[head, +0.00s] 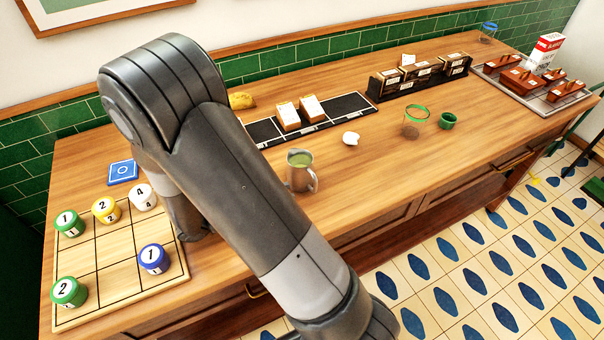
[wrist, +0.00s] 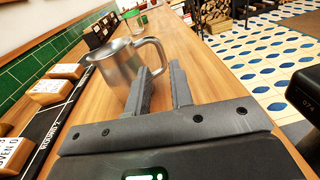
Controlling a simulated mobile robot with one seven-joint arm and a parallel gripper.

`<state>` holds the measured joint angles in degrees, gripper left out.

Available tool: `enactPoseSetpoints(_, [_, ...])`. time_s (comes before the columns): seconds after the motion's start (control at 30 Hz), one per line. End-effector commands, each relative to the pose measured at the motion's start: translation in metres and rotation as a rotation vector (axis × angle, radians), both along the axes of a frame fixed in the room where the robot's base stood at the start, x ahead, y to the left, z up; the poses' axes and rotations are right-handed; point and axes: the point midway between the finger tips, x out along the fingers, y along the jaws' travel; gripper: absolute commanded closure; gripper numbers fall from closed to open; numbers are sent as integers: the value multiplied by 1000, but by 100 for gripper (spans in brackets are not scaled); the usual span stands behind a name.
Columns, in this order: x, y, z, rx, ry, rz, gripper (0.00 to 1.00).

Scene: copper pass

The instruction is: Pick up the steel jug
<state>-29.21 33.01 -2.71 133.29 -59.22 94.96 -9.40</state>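The steel jug (head: 302,178) stands upright on the wooden counter, just right of my arm, and its mouth looks greenish inside. In the wrist view the jug (wrist: 117,68) is ahead and left, with its handle (wrist: 162,52) toward the right. My gripper (wrist: 162,88) is open and empty. Its left finger overlaps the jug's lower right side in the picture, and the handle's outer part appears in line with the gap between the fingers. I cannot tell whether a finger touches the jug. In the head view my arm hides the gripper.
A black tray (head: 348,104) with wooden blocks lies behind. A board (head: 110,262) with several numbered pieces is at left. The counter's front edge is close to the jug.

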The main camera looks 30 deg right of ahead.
Motion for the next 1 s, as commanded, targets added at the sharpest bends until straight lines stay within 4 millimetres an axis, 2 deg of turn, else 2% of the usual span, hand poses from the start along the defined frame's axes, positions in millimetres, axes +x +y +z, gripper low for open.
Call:
enactPoseSetpoints(0.07, [1, -1, -2, -14, 10, 11, 79])
enactPoseSetpoints(0.27, [0, -21, -2, -17, 11, 11, 79])
enactPoseSetpoints(0.63, [-4, -69, -8, -15, 10, 10, 79])
enactPoseSetpoints(0.93, [-4, -74, -8, -14, 10, 12, 79])
enactPoseSetpoints(1.0, [-4, -74, -8, -14, 10, 12, 85])
